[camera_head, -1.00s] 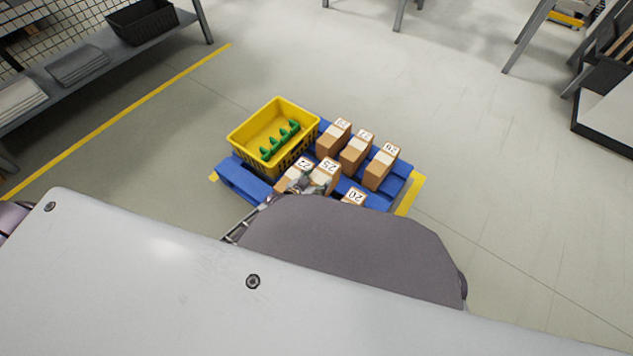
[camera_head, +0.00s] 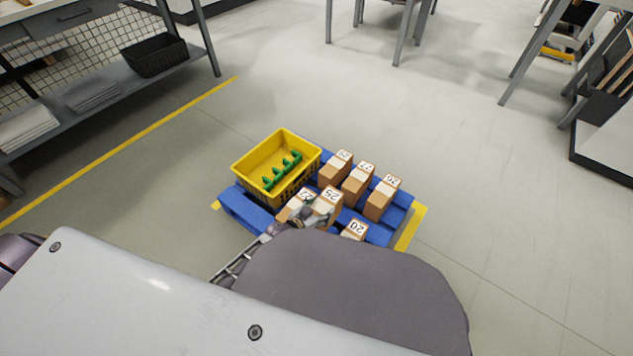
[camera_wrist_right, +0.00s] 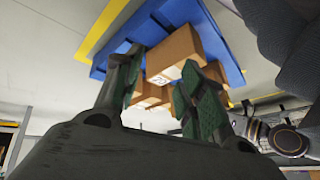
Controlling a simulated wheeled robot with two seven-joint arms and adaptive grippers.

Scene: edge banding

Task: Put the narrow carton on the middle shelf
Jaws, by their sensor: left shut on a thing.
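Several brown cartons with white numbered labels stand on a blue pallet (camera_head: 244,208). In the head view, a carton marked 25 (camera_head: 331,195) stands in the front row beside another carton (camera_head: 290,206), whose label is partly covered. I cannot tell which carton is the narrow one. My left gripper (camera_head: 308,213) is at these two front cartons, shut on a carton; its fingers are small and partly hidden by my arm. My right gripper (camera_wrist_right: 170,78) shows in the right wrist view with its green-padded fingers apart. A carton (camera_wrist_right: 174,54) shows beyond and between them. The middle shelf is not identifiable.
A yellow crate (camera_head: 246,171) with a green toothed part (camera_head: 282,172) sits at the pallet's left. A carton marked 20 (camera_head: 355,230) is at the front right. A grey rack (camera_head: 110,88) stands upper left. The floor right of the pallet is clear.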

